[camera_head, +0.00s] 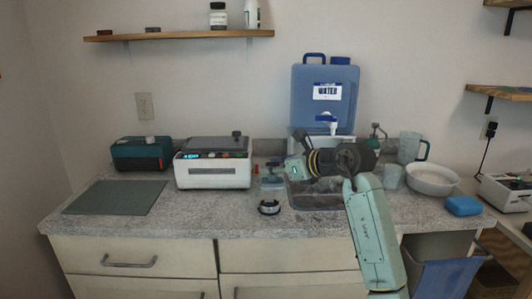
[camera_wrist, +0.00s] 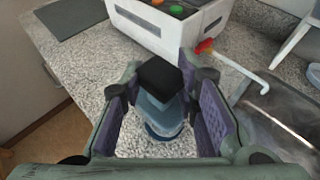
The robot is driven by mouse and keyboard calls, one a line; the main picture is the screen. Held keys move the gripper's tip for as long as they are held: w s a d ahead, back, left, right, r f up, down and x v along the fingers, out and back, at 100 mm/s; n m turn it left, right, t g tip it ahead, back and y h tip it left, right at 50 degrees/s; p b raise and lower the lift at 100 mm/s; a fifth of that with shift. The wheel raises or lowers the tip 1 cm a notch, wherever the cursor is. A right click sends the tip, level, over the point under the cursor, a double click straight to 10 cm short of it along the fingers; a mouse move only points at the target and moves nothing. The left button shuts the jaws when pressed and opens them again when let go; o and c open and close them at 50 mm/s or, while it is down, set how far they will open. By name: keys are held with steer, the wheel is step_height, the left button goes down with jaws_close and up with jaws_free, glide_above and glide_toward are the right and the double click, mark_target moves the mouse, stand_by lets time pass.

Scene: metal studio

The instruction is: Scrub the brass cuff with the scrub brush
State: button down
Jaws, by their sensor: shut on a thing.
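My gripper (camera_head: 273,174) is over the counter, left of my forearm, and is shut on the scrub brush. In the wrist view the scrub brush (camera_wrist: 160,103) has a black block on top and a bluish body below, between the purple finger pads of my gripper (camera_wrist: 164,120). The bristles cannot be made out. The cuff (camera_head: 269,207) is a small dark ring with a pale inside. It lies on the counter near the front edge, just below my gripper in the head view. In the wrist view I cannot clearly tell it from the brush's base.
A white device (camera_head: 213,176) stands left of my gripper, with a grey mat (camera_head: 116,197) further left. A sink basin (camera_head: 309,203) lies right of the cuff. A blue water container (camera_head: 325,98) stands behind. A white bowl (camera_head: 432,181) and blue block (camera_head: 463,205) are at right.

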steer(key=shift+r+p, duration=0.6)
steer(key=shift+r, duration=0.65)
